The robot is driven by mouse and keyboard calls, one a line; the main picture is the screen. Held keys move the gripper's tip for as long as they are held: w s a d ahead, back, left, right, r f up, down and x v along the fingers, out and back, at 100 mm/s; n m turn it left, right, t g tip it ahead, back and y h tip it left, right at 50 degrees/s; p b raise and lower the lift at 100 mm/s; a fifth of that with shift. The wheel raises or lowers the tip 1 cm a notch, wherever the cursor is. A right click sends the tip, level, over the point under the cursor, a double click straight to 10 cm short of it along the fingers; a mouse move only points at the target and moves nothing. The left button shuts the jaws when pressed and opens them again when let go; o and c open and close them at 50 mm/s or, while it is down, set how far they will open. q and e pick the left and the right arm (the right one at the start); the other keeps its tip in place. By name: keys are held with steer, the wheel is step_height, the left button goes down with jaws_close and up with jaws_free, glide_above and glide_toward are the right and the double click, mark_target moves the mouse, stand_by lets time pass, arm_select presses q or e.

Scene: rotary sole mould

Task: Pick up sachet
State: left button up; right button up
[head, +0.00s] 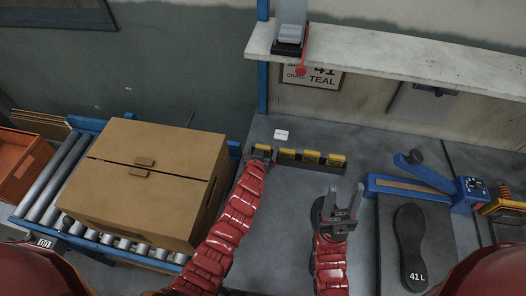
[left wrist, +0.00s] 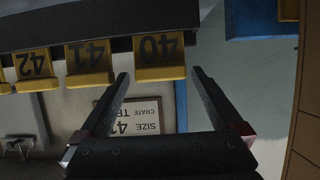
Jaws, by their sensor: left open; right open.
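A small white packet, which looks like the sachet (head: 281,134), lies flat on the grey bench behind the row of yellow numbered tags (head: 312,157). My left gripper (head: 262,152) is at the left end of that row, in front and to the left of the packet. In the left wrist view its fingers (left wrist: 160,75) are apart with nothing between them, near the tag marked 40 (left wrist: 159,55). The packet is not seen in that view. My right gripper (head: 345,192) is open and empty above the bench, left of the black sole (head: 411,240).
A closed cardboard box (head: 150,180) stands on the roller conveyor (head: 55,180) at left. A shelf (head: 400,65) overhangs the back of the bench, with a blue post (head: 263,90) at its left. A blue clamp device (head: 425,185) stands at right.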

arm_select(q)
steer(key=shift+b+x, duration=0.5)
steer(key=shift+x, duration=1.85)
steer(key=shift+s, duration=0.1)
steer(key=c, duration=1.2)
steer(key=shift+c, duration=0.2)
